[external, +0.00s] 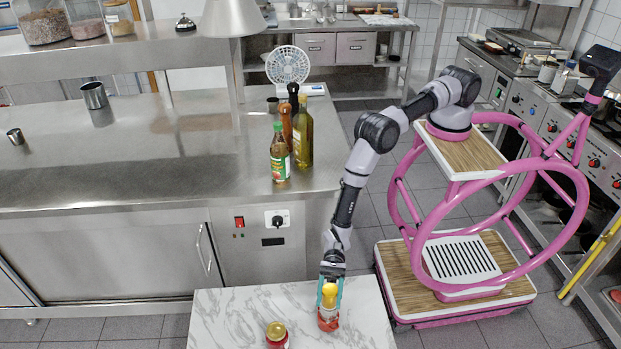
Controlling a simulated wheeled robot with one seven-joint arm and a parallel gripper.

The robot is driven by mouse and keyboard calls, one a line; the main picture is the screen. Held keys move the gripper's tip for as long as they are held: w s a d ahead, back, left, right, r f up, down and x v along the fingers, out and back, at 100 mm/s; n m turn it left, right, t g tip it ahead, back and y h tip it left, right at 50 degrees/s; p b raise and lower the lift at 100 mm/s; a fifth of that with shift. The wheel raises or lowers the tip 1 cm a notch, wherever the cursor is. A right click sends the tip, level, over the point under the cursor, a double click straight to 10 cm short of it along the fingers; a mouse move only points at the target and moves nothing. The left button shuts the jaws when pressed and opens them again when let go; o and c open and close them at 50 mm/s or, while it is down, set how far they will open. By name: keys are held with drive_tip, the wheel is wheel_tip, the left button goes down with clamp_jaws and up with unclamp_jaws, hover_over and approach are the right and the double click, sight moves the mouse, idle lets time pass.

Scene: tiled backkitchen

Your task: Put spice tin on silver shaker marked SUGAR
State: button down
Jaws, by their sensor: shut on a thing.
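My gripper (329,294) points down over the marble-topped table at the bottom of the external view. Its teal fingers are shut on a small container with a yellow top and a red-and-white lower body (328,320). This may be the spice tin, but I cannot read a label. The container is upright at the table top; I cannot tell whether it touches the surface. A jar with a gold lid and red body (277,335) stands to its left, partly cut off by the frame edge. I cannot make out any shaker marked SUGAR.
The marble table (225,310) has free room left of the jar. The steel counter (150,180) behind it holds a green-labelled bottle (280,155), an oil bottle (303,140), a brown mill (287,127) and metal cups (94,95) (15,136).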

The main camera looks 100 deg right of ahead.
drive_tip(key=shift+f, duration=0.1)
drive_tip(key=shift+c, duration=1.1)
unclamp_jaws()
